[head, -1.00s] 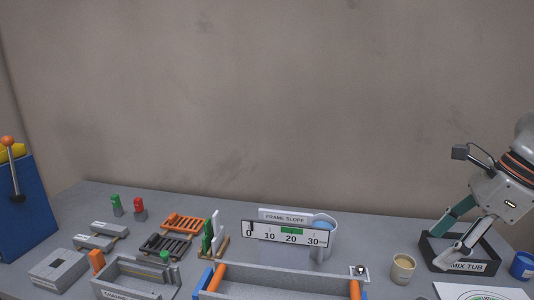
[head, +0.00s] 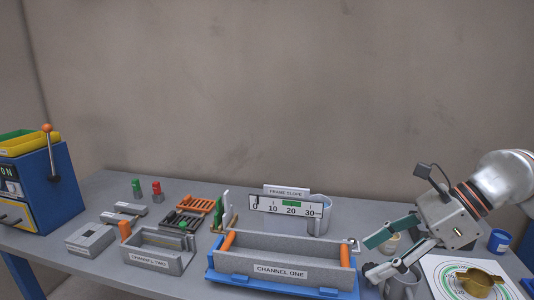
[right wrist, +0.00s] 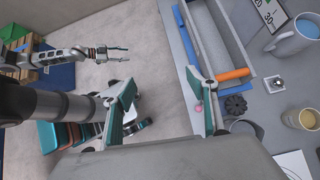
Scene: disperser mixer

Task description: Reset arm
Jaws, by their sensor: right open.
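My right gripper (head: 371,258) is open and empty. In the head view its fingers point left, beside the right end of the grey Channel One trough (head: 272,255) and above a grey mug (head: 403,281). In the right wrist view the right gripper (right wrist: 160,80) has its fingers wide apart, with one finger overlapping the table edge near the trough's orange bar (right wrist: 233,74). My left gripper (right wrist: 118,53) shows small in the right wrist view, over the floor, with its fingers apart and nothing between them. It is outside the head view.
Channel Two trough (head: 160,254), a Frame Slope gauge (head: 289,205) and small racks (head: 183,221) stand on the left and middle of the table. A brass dish (head: 479,283) and a blue cup (head: 499,241) are at right. A blue machine (head: 50,185) stands far left.

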